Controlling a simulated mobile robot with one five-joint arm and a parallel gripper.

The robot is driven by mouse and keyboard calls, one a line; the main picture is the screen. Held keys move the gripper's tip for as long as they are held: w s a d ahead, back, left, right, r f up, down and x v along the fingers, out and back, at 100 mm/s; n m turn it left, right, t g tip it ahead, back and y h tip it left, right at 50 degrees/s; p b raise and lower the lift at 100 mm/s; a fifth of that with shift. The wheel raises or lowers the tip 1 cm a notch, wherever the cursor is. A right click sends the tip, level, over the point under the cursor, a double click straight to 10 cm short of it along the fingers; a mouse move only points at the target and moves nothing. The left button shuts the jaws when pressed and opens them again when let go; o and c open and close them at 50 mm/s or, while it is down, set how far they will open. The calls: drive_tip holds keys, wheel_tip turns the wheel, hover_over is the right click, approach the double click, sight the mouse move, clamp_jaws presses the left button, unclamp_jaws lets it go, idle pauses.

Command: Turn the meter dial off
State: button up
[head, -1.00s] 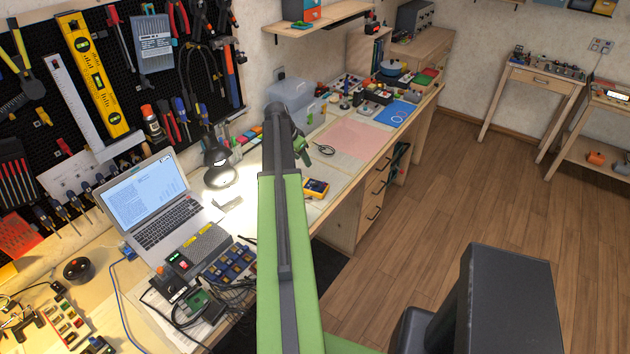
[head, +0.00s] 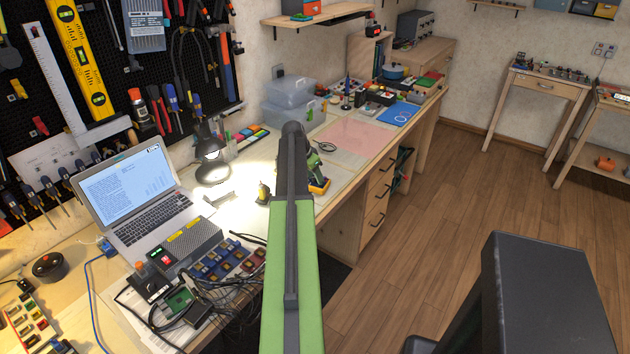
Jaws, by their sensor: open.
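The yellow meter (head: 320,187) lies on the bench, just right of my arm in the head view. It is mostly covered by my arm and gripper, and its dial cannot be made out. My gripper (head: 314,170) shows only in part, as a green and dark piece beyond the arm's right edge. It overlaps the near meter in the picture, and I cannot tell whether they touch. The gripper is open, with nothing seen in it.
A small dark and yellow item (head: 263,192) stands left of my arm. A lit lamp (head: 211,160), an open laptop (head: 132,199) and electronics with cables (head: 190,295) fill the left bench. A pink mat (head: 354,133) lies clear beyond. Drawers (head: 375,195) face open floor.

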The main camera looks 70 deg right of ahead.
drive_tip(key=shift+r, duration=0.1)
drive_tip(key=shift+c, duration=0.4)
clamp_jaws()
drive_tip(key=shift+d, duration=0.25)
drive_tip(key=shift+a, duration=0.3)
drive_tip(key=shift+s+n+t, duration=0.15)
drive_tip(key=shift+n+t, duration=0.25)
drive_tip(key=shift+n, duration=0.6)
drive_tip(key=n+t, duration=0.1)
drive_tip(key=n, duration=0.2)
drive_tip(key=n+t, duration=0.1)
drive_tip(key=n, duration=0.1)
drive_tip(key=shift+s+n, duration=0.15)
drive_tip(key=shift+n, duration=0.25)
drive_tip(key=shift+o, duration=0.4)
unclamp_jaws()
